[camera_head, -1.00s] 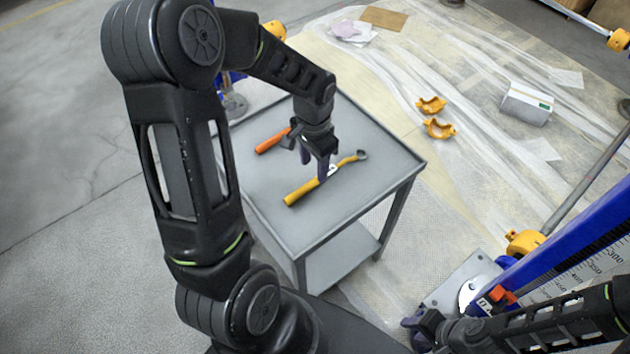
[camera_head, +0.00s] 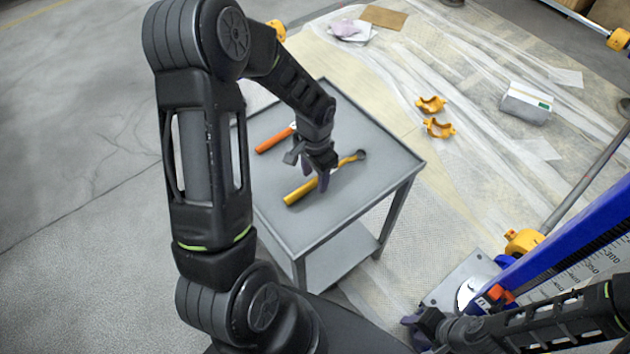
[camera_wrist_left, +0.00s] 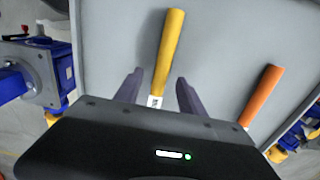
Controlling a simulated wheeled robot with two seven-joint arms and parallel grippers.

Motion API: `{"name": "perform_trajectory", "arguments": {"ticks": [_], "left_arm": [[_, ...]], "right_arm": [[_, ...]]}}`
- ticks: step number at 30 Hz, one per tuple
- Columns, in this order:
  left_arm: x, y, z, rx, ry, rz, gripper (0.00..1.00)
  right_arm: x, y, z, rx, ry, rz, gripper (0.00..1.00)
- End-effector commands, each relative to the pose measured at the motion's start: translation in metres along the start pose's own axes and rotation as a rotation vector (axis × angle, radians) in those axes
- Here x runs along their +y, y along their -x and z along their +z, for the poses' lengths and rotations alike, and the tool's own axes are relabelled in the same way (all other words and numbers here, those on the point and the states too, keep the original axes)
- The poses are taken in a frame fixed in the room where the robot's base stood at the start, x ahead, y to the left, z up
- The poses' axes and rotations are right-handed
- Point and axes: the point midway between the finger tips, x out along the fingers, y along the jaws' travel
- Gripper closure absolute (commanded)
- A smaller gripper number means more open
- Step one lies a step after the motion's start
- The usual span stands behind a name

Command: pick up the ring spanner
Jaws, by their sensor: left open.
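The ring spanner (camera_head: 300,192), with a yellow handle and a dark ring end, lies on the grey table. My left gripper (camera_head: 318,180) is above the middle of it, pointing down, and hides part of it in the head view. In the left wrist view, the open fingers (camera_wrist_left: 158,88) stand on either side of the spanner's yellow handle (camera_wrist_left: 168,45), with a gap on both sides; the ring end is hidden behind the gripper body. My right gripper (camera_head: 425,322) is low at the right, away from the table, and its jaws are too small and dark to read.
An orange-handled tool (camera_head: 273,141) lies on the table (camera_head: 370,190) beside the spanner, close to my left gripper. The table has a raised rim. A blue jack stand (camera_head: 575,235) is near my right arm. Orange clamp halves (camera_head: 438,128) and a white box (camera_head: 527,102) lie on the floor sheeting.

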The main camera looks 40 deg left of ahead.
Motion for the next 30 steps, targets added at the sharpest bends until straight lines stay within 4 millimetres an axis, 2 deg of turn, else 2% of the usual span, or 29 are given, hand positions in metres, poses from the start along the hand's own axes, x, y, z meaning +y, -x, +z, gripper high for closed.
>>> {"name": "perform_trajectory", "arguments": {"ticks": [5, 21, 30], "left_arm": [[0.0001, 0.0002, 0.0, 0.0, 0.0, 0.0, 0.54], [0.0, 0.0002, 0.0, 0.0, 0.0, 0.0, 0.99], [0.0, 0.0002, 0.0, 0.0, 0.0, 0.0, 1.0]], "right_arm": [[0.0, 0.0, 0.0, 0.0, 0.0, 0.0, 0.64], [0.0, 0.0, 0.0, 0.0, 0.0, 0.0, 0.64], [0.0, 0.0, 0.0, 0.0, 0.0, 0.0, 0.64]]}}
